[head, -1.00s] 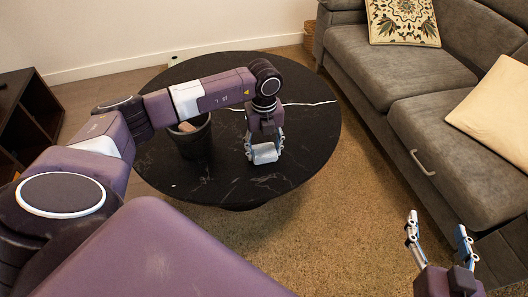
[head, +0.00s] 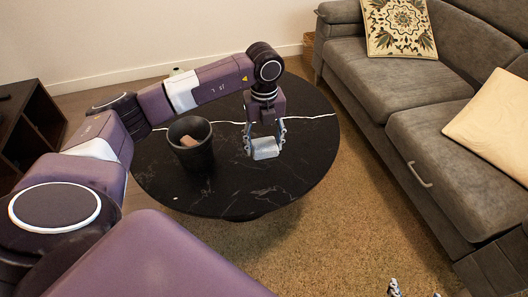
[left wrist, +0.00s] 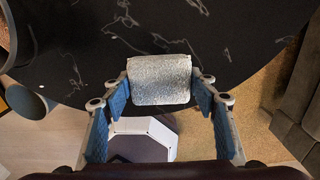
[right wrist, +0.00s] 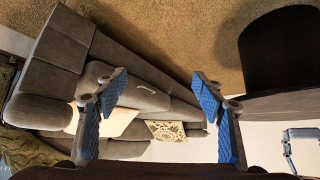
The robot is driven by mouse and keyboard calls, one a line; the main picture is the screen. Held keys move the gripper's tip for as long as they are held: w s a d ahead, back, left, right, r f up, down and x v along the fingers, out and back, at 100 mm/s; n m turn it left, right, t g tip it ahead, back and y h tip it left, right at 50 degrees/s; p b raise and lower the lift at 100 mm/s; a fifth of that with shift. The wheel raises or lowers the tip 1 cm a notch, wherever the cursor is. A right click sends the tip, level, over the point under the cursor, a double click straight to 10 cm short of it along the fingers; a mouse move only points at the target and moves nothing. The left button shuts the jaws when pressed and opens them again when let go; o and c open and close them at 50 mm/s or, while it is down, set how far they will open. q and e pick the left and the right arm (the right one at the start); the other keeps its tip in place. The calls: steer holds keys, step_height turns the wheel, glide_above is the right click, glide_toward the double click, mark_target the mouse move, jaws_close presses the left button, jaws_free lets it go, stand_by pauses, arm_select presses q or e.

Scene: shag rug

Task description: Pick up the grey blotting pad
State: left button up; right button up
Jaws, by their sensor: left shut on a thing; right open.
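The grey blotting pad (head: 265,149) is a small light grey block with a speckled top. It shows large in the left wrist view (left wrist: 160,82), between the blue-padded fingers. My left gripper (head: 265,142) is shut on its two sides, over the black table in the head view. I cannot tell exactly how far the pad is above the table top. My right gripper (right wrist: 164,88) is open and empty, over the rug side; only its fingertips show at the bottom right of the head view.
The round black marble table (head: 255,190) carries a dark cup (head: 191,146) with a brownish thing inside, left of my left gripper. A grey sofa (head: 400,90) with cushions stands at the right. A dark shelf (head: 28,125) is at the left. Open rug (head: 335,235) lies in front.

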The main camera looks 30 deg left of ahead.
mark_target(264, 144)
arm_select(q)
step_height(264, 144, up, 6)
steer(key=shift+r+p, duration=0.1)
steer(key=shift+p, duration=0.45)
step_height(264, 144, up, 4)
steer(key=shift+f+p, duration=0.1)
steer(key=shift+p, duration=0.3)
steer(key=shift+r, duration=0.7)
arm_select(e)
steer(key=s+d+f+g, duration=0.1)
steer(key=s+g, duration=0.1)
steer(key=s, duration=0.3)
steer(key=s+d+f+g+h, duration=0.1)
steer(key=s+d+f+g, duration=0.1)
steer(key=s, duration=0.3)
steer(key=shift+s+g, duration=0.2)
steer(key=shift+g, duration=0.3)
steer(key=shift+d, duration=0.1)
